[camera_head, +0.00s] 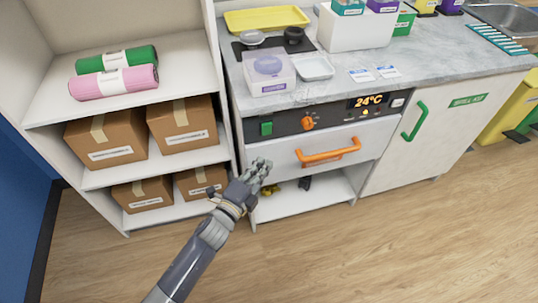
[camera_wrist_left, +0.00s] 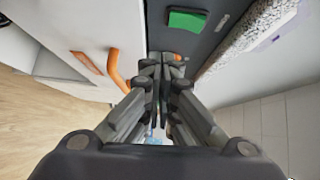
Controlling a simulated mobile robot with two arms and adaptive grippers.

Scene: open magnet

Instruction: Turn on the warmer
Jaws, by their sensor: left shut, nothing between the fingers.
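The warmer is a drawer unit under the counter with a dark control panel (camera_head: 340,117). The panel has a green rectangular switch (camera_head: 266,128), an orange knob (camera_head: 307,123) and a lit display (camera_head: 369,101) reading 24°C. Its white drawer front carries an orange handle (camera_head: 328,153). My left gripper (camera_head: 261,165) is shut and empty, in front of the drawer's left end, below the green switch in the head view. In the left wrist view the closed fingertips (camera_wrist_left: 158,65) appear below the green switch (camera_wrist_left: 187,21), which is unobstructed. My right gripper is not in view.
An open shelf with cardboard boxes (camera_head: 106,139) and rolled mats (camera_head: 115,82) stands left of the warmer. The counter (camera_head: 437,68) above holds trays and containers. A white cabinet with a green handle (camera_head: 414,121) is to the right. The wooden floor is clear.

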